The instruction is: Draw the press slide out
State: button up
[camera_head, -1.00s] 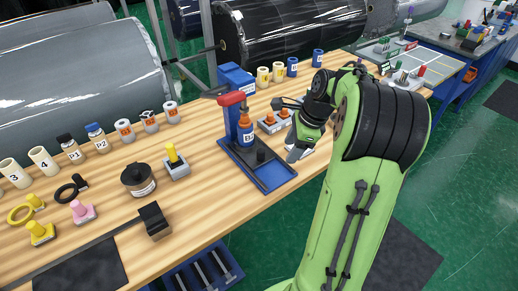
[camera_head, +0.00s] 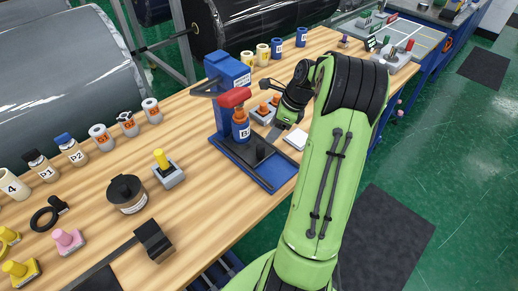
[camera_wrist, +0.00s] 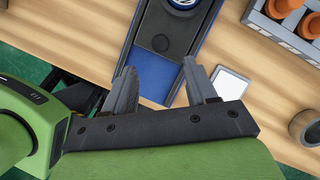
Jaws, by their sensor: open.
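The blue press (camera_head: 228,90) stands on the wooden bench with a red-topped lever and a bottle marked B (camera_head: 241,128) under it. In the head view the gripper (camera_head: 275,134) is partly hidden behind my arm.
A grey tray with orange-topped pieces (camera_head: 264,110) stands right of the press, with a white card (camera_head: 297,139) near it. The bench's front edge is close.

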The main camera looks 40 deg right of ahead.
aim_at(261, 147)
jog(key=b+x, duration=0.2)
jog(key=x, duration=0.9)
grip_shut()
